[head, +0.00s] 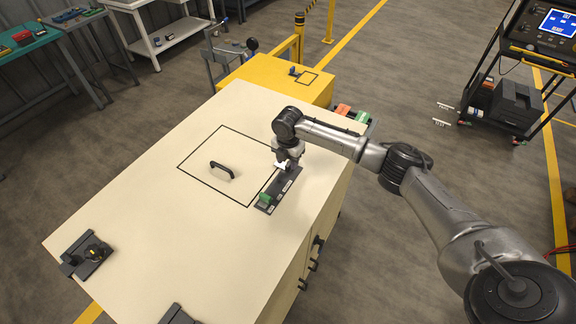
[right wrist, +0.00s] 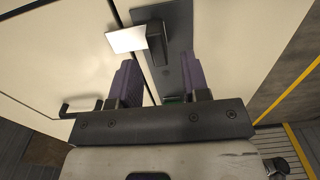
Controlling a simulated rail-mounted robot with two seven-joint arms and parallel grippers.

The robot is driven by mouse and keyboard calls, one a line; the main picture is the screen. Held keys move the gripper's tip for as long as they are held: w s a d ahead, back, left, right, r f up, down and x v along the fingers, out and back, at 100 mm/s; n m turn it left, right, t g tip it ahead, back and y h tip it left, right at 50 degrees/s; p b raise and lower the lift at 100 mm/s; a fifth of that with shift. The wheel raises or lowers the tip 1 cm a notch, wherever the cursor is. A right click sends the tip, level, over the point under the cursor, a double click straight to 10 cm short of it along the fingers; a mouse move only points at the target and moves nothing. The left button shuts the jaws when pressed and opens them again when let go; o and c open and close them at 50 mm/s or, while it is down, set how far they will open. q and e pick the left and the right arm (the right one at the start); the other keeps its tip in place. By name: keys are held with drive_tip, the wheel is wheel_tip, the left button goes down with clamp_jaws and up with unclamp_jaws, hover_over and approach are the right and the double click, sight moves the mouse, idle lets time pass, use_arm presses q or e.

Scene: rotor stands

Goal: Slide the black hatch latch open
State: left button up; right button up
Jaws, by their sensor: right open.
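The hatch (head: 215,150) is a black-outlined square on the cream cabinet top, with a black handle (head: 222,168) in its middle. A dark grey latch plate (head: 277,193) lies along its right edge, with a green block (head: 264,198) at its near end. My right gripper (head: 287,161) is over the far end of this plate. In the right wrist view, my right gripper (right wrist: 160,78) is open, its purple-padded fingers apart and empty. The black latch knob (right wrist: 156,45) and a bright flat tab (right wrist: 127,40) are just beyond the fingertips. I cannot tell whether they touch. My left gripper is not in view.
The cream cabinet top (head: 135,215) is mostly clear. A dark fixture (head: 85,256) sits at its left corner. A yellow box (head: 285,84) adjoins the far end. A cart with a screen (head: 510,95) stands at the right, apart from the cabinet.

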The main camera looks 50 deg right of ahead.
sight(288, 165)
drive_tip(key=shift+f, duration=1.6)
clamp_jaws()
